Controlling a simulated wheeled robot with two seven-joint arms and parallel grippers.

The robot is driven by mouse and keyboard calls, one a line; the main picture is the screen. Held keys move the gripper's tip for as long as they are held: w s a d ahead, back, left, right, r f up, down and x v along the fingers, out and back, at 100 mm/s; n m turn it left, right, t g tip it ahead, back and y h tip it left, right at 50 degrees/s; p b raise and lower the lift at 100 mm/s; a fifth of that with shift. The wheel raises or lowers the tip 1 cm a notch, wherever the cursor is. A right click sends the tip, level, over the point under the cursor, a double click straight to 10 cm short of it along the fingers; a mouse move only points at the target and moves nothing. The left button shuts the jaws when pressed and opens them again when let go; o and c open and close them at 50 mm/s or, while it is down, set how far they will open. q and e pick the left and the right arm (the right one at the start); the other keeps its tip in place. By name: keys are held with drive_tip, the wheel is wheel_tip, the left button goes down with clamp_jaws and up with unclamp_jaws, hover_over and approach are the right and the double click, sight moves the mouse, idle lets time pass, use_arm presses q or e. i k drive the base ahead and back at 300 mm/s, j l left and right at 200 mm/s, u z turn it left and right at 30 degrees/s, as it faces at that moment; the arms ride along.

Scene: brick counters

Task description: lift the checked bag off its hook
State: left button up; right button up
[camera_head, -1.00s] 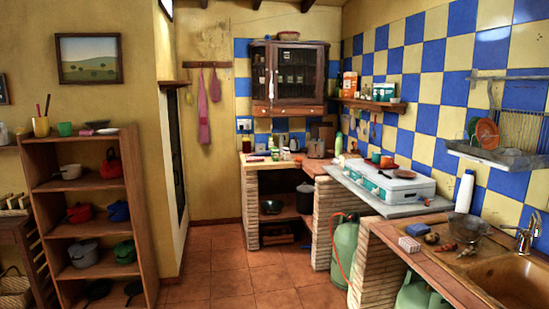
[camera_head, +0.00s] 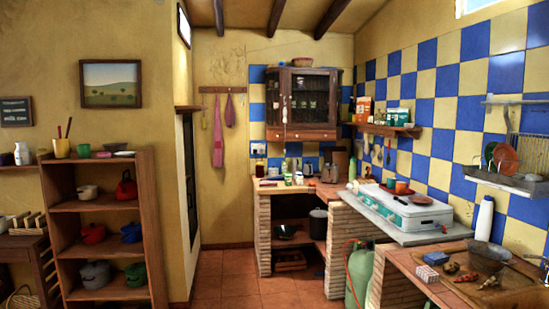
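A wooden hook rail (camera_head: 222,90) is fixed to the yellow back wall, left of the wall cabinet. A long pink cloth (camera_head: 218,140) hangs from it. A shorter mauve item (camera_head: 230,111) hangs beside it on the right. Both are small in the picture, and I cannot make out a check pattern on either. No bag that is clearly checked shows. Neither of my grippers is in view.
A wooden shelf (camera_head: 153,238) with pots stands at the left. Brick counters run along the back and right, with a white stove (camera_head: 402,214) on top. A green gas bottle (camera_head: 360,273) stands below. Terracotta floor (camera_head: 225,275) is free between the shelf and counters.

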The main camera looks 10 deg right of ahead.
sight(230, 117)
drive_tip(key=i+z, duration=0.3)
drive_tip(key=i, duration=4.1)
drive_tip(key=l, duration=0.05)
